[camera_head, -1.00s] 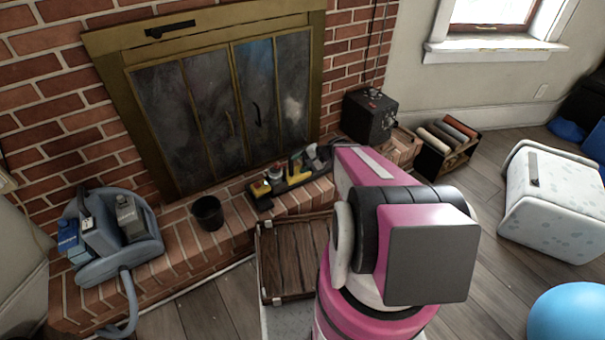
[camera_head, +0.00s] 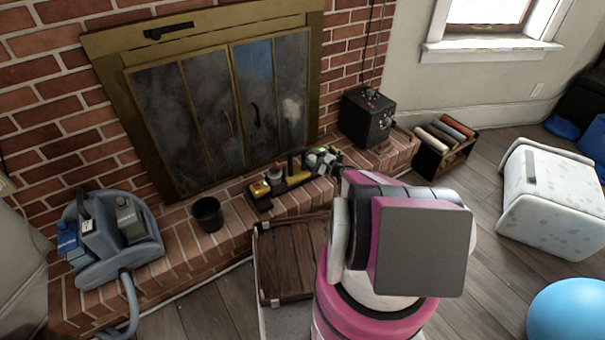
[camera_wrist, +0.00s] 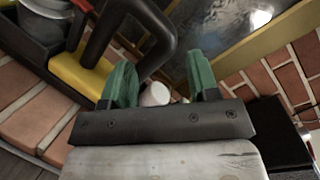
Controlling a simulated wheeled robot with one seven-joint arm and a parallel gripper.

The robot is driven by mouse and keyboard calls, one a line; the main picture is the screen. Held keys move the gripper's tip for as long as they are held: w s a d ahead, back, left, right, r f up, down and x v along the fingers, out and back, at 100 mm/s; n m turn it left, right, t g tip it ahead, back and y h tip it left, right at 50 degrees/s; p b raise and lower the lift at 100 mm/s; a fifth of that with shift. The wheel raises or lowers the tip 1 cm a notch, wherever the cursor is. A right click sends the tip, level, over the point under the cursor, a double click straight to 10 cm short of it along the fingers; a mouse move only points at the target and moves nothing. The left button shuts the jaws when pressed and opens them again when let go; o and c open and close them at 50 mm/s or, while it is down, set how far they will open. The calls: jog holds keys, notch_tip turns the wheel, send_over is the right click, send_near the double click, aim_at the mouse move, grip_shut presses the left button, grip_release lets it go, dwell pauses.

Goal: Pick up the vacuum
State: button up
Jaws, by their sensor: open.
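A blue-grey machine with a hose (camera_head: 110,245), which looks like a vacuum, stands on the brick hearth at the left of the head view. A yellow and black item with a dark handle (camera_head: 282,178) lies on the hearth before the fireplace. I cannot tell for sure whether it is a vacuum too. In the wrist view its black curved handle (camera_wrist: 147,28) rises beside and partly behind the left green finger. My gripper (camera_wrist: 160,78) is open, with its two green fingers apart. A small white round thing (camera_wrist: 155,94) shows between them. No grasp shows.
A dark bucket (camera_head: 208,214) stands on the hearth, and a black box (camera_head: 367,115) at its right end. A wooden crate (camera_head: 290,258) is in front. A box of rolls (camera_head: 445,145), a white spotted seat (camera_head: 550,200) and a blue ball (camera_head: 570,310) are at right.

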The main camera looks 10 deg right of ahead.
aim_at(303, 152)
jog(key=x, duration=0.9)
jog(key=shift+c, duration=0.3)
grip_shut()
jog(key=shift+s+r, duration=0.1)
